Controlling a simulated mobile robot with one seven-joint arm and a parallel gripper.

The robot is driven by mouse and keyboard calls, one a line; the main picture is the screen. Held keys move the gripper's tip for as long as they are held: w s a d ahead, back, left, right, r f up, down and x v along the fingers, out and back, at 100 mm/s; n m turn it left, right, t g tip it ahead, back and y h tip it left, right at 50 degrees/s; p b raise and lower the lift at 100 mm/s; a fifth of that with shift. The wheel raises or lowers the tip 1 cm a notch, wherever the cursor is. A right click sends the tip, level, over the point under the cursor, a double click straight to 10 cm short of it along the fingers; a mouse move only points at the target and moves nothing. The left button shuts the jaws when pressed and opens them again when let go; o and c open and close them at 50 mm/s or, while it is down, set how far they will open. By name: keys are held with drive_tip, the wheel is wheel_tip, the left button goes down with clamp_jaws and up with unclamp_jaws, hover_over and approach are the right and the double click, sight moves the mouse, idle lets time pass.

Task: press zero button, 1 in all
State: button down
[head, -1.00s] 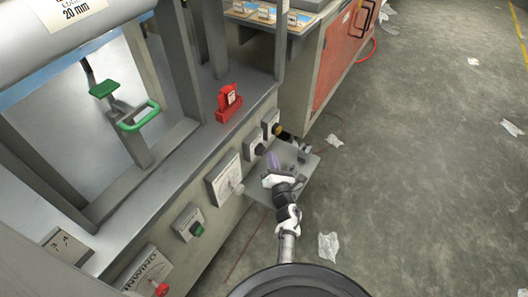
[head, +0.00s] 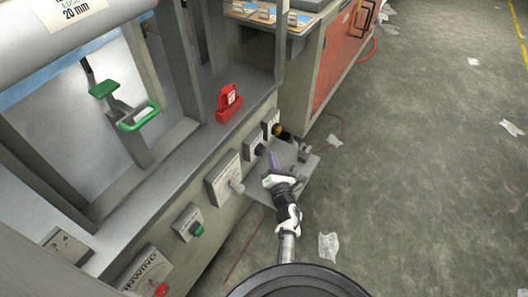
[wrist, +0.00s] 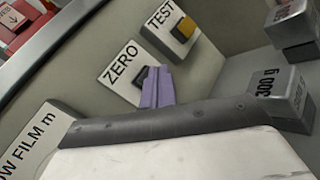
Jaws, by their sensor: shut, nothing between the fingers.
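The zero button is a dark square button (wrist: 140,76) on a grey plate marked ZERO in the wrist view. In the head view its box (head: 253,144) sits on the machine's front panel, between a dial and the test box. My gripper (wrist: 157,73) has its purple fingers closed together, with nothing between them. The tips are at the right edge of the zero button and hide part of it. I cannot tell whether they touch it. In the head view my gripper (head: 273,157) is just right of the zero box.
A yellow test button (wrist: 186,28) sits right of ZERO. Marked weights, one reading 300 g (wrist: 287,95), stand close on the right, on a small shelf (head: 300,170). A dial (head: 222,177) and a green button (head: 197,230) are further left.

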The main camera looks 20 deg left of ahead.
drive_tip(key=shift+a, duration=0.1)
idle(0.4)
drive_tip(key=shift+a+b, duration=0.35)
drive_tip(key=shift+b, duration=0.05)
